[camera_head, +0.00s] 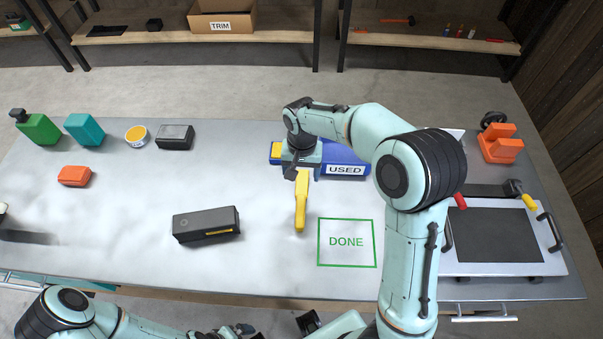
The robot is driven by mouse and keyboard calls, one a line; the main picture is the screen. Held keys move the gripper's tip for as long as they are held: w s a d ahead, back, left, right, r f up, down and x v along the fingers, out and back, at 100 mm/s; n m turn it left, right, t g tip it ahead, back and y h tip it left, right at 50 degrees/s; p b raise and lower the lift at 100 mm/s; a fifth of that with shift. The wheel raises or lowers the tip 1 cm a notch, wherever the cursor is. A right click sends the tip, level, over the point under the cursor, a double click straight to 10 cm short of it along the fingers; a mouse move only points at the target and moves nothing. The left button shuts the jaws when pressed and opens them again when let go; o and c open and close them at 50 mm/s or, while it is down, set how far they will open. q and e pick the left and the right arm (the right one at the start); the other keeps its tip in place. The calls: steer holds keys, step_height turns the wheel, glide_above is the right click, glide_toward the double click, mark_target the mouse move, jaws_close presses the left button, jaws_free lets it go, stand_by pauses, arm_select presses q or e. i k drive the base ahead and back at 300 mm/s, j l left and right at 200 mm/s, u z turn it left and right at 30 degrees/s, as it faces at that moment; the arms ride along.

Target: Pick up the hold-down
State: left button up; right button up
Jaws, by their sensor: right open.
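No part is labelled as the hold-down; a long yellow piece (301,207) lies on the grey table, pointing towards me, and may be it. My right gripper (302,172) points down over its far end, jaws open. The arm hides part of that end, and I cannot tell whether the fingers touch it. A blue bin marked USED (345,170) is just behind and to the right of the gripper, partly hidden by it. My left arm shows at the bottom left; its gripper cannot be made out.
A green DONE square (346,243) is empty. A black case (206,225) lies left of the yellow piece. A framed dark panel (497,236) with red and yellow handles is at right. An orange block (500,145) stands behind it. Small containers (84,130) line the back left.

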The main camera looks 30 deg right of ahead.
mark_target(191, 227)
steer(key=k+j, duration=0.8)
steer(key=k, duration=0.05)
